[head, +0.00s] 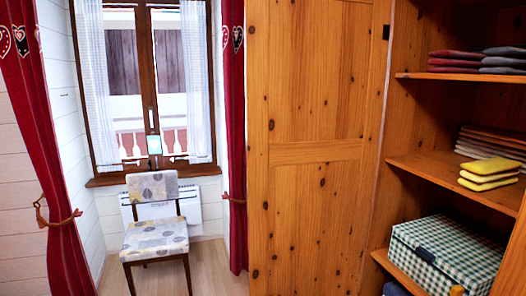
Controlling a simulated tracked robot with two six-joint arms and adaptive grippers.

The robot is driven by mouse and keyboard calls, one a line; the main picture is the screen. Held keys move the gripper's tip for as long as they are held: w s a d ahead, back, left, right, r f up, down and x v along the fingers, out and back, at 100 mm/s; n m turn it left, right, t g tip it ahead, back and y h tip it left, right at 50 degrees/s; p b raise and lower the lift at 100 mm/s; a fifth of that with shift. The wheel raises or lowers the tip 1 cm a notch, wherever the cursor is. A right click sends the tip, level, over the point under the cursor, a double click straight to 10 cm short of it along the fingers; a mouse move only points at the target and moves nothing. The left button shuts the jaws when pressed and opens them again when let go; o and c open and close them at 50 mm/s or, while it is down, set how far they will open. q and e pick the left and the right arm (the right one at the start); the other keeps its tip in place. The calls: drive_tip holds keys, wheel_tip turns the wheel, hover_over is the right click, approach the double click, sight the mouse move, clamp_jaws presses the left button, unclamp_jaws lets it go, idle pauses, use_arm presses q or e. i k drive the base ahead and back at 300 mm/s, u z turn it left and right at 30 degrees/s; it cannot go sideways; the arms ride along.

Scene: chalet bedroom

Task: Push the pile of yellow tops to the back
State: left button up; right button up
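The pile of yellow tops (487,175) lies folded on the middle shelf (430,166) of an open wooden wardrobe at the right. The pile sits near the shelf's front edge, with a few folded layers stacked. Behind it on the same shelf is a stack of folded brown and light clothes (492,141). Neither of my grippers shows in the head view.
The wardrobe door (315,150) stands open at the centre. The upper shelf (450,77) holds folded red and grey clothes (465,61). A green checked box (450,252) stands on the shelf below. A patterned chair (155,238) stands by the window.

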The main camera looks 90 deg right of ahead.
sight(494, 172)
drive_tip(key=z, duration=0.35)
drive_tip(key=i, duration=0.3)
drive_tip(key=z, duration=3)
drive_tip(key=i, duration=0.9)
drive_tip(key=z, duration=0.4)
